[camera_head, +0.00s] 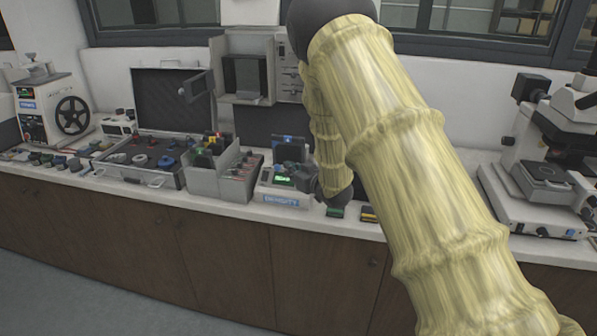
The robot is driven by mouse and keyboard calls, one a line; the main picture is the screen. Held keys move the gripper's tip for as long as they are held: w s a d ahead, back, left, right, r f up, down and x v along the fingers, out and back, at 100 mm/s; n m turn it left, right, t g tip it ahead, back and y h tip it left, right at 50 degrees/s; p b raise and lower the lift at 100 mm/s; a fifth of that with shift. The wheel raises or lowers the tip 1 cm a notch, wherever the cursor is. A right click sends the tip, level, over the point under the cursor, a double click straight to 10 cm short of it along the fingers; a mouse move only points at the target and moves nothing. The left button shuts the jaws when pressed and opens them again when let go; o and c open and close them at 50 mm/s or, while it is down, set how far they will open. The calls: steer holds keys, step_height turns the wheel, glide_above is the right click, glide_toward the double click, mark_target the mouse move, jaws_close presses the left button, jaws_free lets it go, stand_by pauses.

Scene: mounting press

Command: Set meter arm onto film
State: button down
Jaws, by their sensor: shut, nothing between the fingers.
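The density meter (285,187) is a pale box with a green lit display and a "DENSITY" label, standing near the front of the bench. A dark upright part with a blue patch (289,149) rises at its back; I cannot tell whether this is the meter arm. The film cannot be made out. My gripper (318,186) shows only as a small dark shape at the end of my sleeved arm, right beside the meter's right side. It is shut and holds nothing. I cannot tell whether it touches the meter; my arm hides much of this area.
A grey divided tray (217,184) stands close left of the meter. An open black case (160,130) lies farther left, with a wheeled machine (52,112) beyond. A small green block (335,212) lies near the front edge. A microscope (548,165) stands at right.

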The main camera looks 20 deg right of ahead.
steer(key=shift+p+x, duration=0.65)
steer(key=shift+x, duration=1.65)
